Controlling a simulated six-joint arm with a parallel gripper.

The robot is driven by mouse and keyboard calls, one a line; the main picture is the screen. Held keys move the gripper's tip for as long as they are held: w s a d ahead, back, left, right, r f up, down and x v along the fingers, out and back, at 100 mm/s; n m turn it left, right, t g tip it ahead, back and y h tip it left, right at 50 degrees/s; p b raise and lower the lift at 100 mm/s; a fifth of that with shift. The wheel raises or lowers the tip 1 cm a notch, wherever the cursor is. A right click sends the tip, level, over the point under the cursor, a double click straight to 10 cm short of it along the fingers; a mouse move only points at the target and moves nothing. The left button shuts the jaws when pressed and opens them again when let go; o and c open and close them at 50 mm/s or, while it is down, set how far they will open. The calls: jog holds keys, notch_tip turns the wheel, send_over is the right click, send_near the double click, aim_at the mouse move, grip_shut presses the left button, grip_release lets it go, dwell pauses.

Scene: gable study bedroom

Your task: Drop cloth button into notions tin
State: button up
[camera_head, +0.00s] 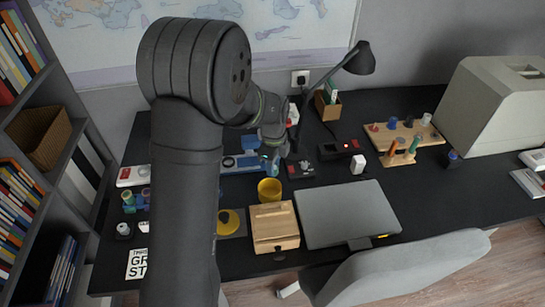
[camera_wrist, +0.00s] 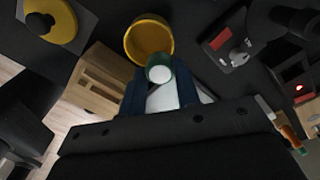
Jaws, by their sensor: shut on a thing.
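My gripper (camera_wrist: 160,80) has its two dark blue fingers shut on a small round green piece with a pale face, the cloth button (camera_wrist: 159,73). In the head view, my gripper (camera_head: 272,163) hangs just beyond the yellow notions tin (camera_head: 269,193); the button cannot be made out there. The tin also shows in the wrist view (camera_wrist: 130,40), open at the top and with no contents that I can see. The button overlaps the tin's near rim in that view. I cannot tell its height over the rim.
A wooden box (camera_head: 275,235) and a grey laptop (camera_head: 347,212) stand in front of the tin. A yellow lid-like piece (camera_head: 229,222) lies to the left. A dark device (camera_head: 301,168) sits right of the tin. A desk lamp (camera_head: 360,59) rises behind.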

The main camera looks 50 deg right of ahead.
jog(key=shift+f, duration=0.45)
jog(key=o, duration=1)
notch_tip(320, 180, up, 18)
jog(key=shift+f, duration=0.25)
notch_tip(320, 180, down, 17)
jog(key=shift+r, duration=0.75)
